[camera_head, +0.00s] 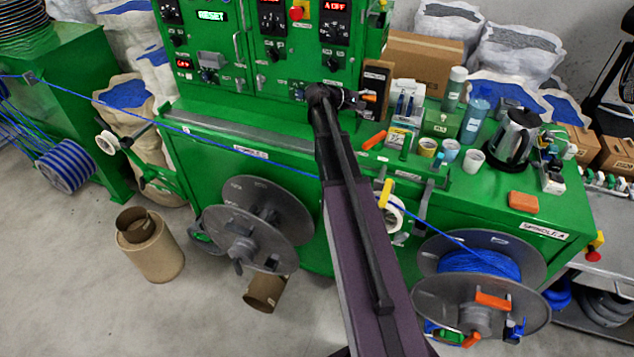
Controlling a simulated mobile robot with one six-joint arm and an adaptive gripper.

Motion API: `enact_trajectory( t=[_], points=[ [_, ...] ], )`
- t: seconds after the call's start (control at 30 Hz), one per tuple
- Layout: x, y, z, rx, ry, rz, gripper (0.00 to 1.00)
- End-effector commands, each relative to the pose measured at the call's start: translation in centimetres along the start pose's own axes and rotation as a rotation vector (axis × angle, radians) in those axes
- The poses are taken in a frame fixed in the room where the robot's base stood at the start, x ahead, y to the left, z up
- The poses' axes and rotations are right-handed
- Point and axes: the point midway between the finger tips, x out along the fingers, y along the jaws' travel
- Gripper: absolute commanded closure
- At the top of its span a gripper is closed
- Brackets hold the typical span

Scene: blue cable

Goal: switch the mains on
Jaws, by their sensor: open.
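The green control cabinet (230,45) stands at the top of the head view with displays, knobs and switches. One small red display (183,63) sits at its lower left, next to a grey switch box (210,60). A green display (211,16) reads RESET, and a red display (335,7) seems to read OFF. The labels are too small to tell which switch is the mains. My gripper (366,98) is at the end of my arm, just in front of the cabinet's lower right part. It is open, and I see nothing held in it.
A red stop button (296,13) is on the cabinet. The green bench (540,205) holds a kettle (512,140), cups, bottles and an orange block (523,202) at right. A blue cable (270,172) runs across the front to a spool (480,262).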

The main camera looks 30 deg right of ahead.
Motion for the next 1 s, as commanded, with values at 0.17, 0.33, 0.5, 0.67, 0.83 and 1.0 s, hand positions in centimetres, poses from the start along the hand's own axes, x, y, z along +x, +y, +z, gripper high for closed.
enact_trajectory(
  t=[0.17, 0.33, 0.5, 0.67, 0.83, 1.0],
  points=[
    [0.2, -1.1, -0.1, 0.060, 0.000, 0.054, 0.39],
    [0.3, -1.5, -0.3, 0.116, 0.001, 0.110, 0.39],
    [0.4, -1.8, -0.5, 0.170, 0.000, 0.163, 0.39],
    [0.6, -2.1, -0.7, 0.221, 0.000, 0.214, 0.39],
    [0.8, -2.4, -0.9, 0.273, 0.000, 0.268, 0.39],
    [1.0, -2.7, -1.1, 0.326, 0.000, 0.321, 0.39]
  ],
)
